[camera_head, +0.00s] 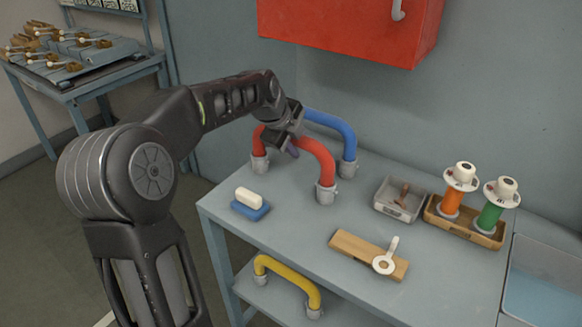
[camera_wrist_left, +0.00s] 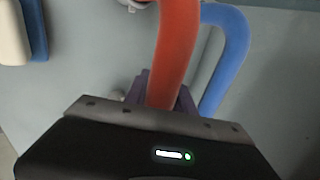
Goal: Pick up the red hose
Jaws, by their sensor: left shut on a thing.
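The red hose (camera_head: 318,152) is an arch with grey end fittings near the back left of the grey table. My left gripper (camera_head: 293,150) is at the top of the arch, shut on it. In the left wrist view the red hose (camera_wrist_left: 176,50) runs down between the purple fingers (camera_wrist_left: 160,92). Both end fittings appear at or near the table top; I cannot tell whether they touch it. My right gripper is not in view.
A blue hose (camera_head: 335,124) arches close behind the red one. A blue block with a white top (camera_head: 250,203) lies at the left. A wooden board (camera_head: 352,248), a grey tray (camera_head: 386,206) and a canister holder (camera_head: 470,232) are to the right. A yellow hose (camera_head: 290,276) is on the lower shelf.

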